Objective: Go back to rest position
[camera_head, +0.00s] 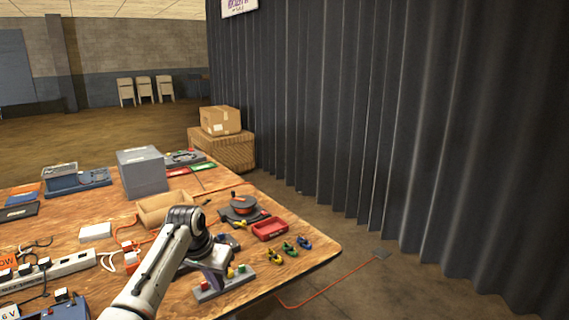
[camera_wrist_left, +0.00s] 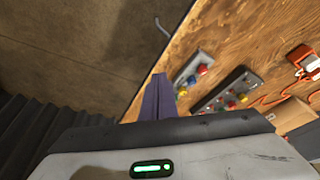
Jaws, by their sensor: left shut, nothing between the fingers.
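My left arm comes in from the lower left in the head view and reaches over the wooden table (camera_head: 318,257). My left gripper (camera_head: 222,283) is low over the right part of the table, close to a grey block with coloured buttons (camera_head: 240,272). In the left wrist view, the fingers of my left gripper (camera_wrist_left: 158,95) are together with nothing between them. The table (camera_wrist_left: 235,35) also shows there, with its edge running diagonally past the fingers. My right gripper does not show in either view.
A red tray (camera_head: 270,229), a cable reel (camera_head: 240,208) and several small coloured clips lie around the arm. A power strip (camera_head: 70,264) and a grey box (camera_head: 142,172) are further left. Cardboard boxes (camera_head: 221,121) stand behind the table. Floor is free beside a dark curtain (camera_head: 400,130).

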